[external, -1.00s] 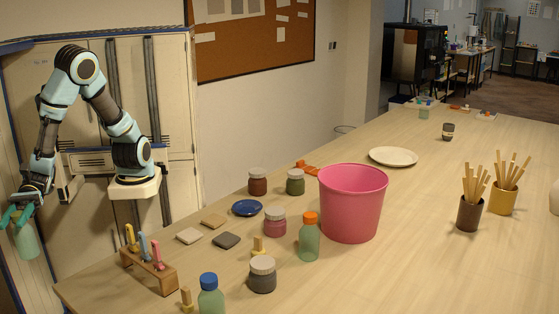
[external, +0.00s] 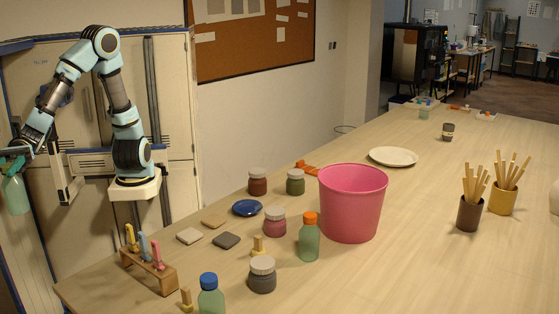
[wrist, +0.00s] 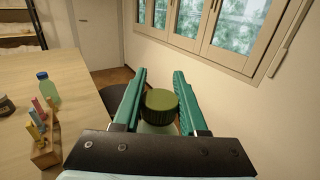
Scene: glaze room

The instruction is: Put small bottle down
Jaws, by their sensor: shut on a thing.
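The small bottle (external: 16,193) is pale green and hangs upright in my gripper (external: 14,158) at the far left of the external view, off the table's left end. In the wrist view its dark olive ridged cap (wrist: 161,101) sits between the two green fingers of my gripper (wrist: 160,88). The fingers are shut on it near the cap. The bottle's lower body is mostly hidden below the cap in the wrist view. Nothing is seen touching the bottle's base.
The long wooden table (external: 420,260) holds a pink bucket (external: 352,205), an orange-capped bottle (external: 309,240), a blue-capped bottle (external: 211,297), several jars and a wooden rack (external: 150,270) of coloured tools. Its right part has free room. A cabinet (external: 175,90) stands behind my arm.

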